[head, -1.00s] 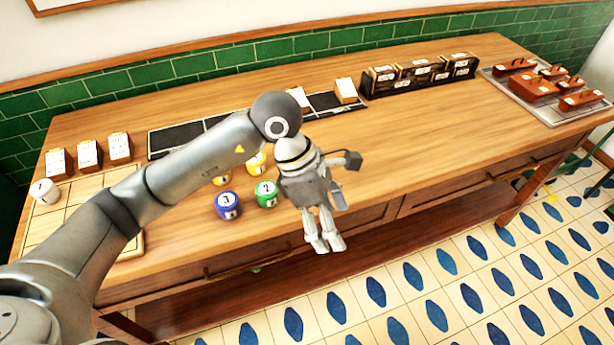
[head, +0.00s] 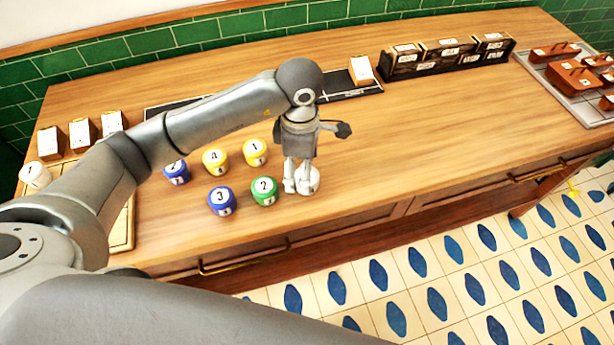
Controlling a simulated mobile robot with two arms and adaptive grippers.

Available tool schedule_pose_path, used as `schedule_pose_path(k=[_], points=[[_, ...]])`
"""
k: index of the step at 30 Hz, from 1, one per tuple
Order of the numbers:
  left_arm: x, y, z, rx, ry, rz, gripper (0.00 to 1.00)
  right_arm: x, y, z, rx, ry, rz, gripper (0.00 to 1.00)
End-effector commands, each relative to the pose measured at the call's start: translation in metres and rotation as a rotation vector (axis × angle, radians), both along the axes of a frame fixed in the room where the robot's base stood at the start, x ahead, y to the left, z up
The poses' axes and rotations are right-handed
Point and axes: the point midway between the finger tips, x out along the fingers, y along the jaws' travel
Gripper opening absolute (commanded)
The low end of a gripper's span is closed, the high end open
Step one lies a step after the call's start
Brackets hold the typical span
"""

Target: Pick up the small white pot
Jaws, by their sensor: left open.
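A small white pot (head: 314,179) stands on the wooden counter near its front edge, to the right of the green pot. My left gripper (head: 297,190) points down at it, and its fingers cover the pot's left part. The gripper is open; I cannot tell whether the pot is between the fingers or behind them. Another white pot (head: 34,175), marked 1, stands at the far left. My right gripper is out of view.
A green pot (head: 264,191) and a blue pot (head: 222,201) stand left of the gripper, with yellow pots (head: 215,161) behind. A dark box rack (head: 447,57) stands at the back. The counter's right middle is clear.

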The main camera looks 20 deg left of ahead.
Motion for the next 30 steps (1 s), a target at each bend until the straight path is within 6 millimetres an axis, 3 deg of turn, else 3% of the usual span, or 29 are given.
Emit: schedule_pose_path(k=[10, 20, 30], points=[[0.002, -0.005, -0.043, 0.0, 0.005, 0.0, 0.73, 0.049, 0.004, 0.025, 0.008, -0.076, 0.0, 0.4], [0.003, -0.005, -0.051, 0.0, 0.0, -0.002, 0.72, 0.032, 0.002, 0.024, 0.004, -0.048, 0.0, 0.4], [0.003, -0.005, -0.051, 0.0, 0.0, -0.002, 0.28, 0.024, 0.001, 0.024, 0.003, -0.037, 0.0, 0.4]])
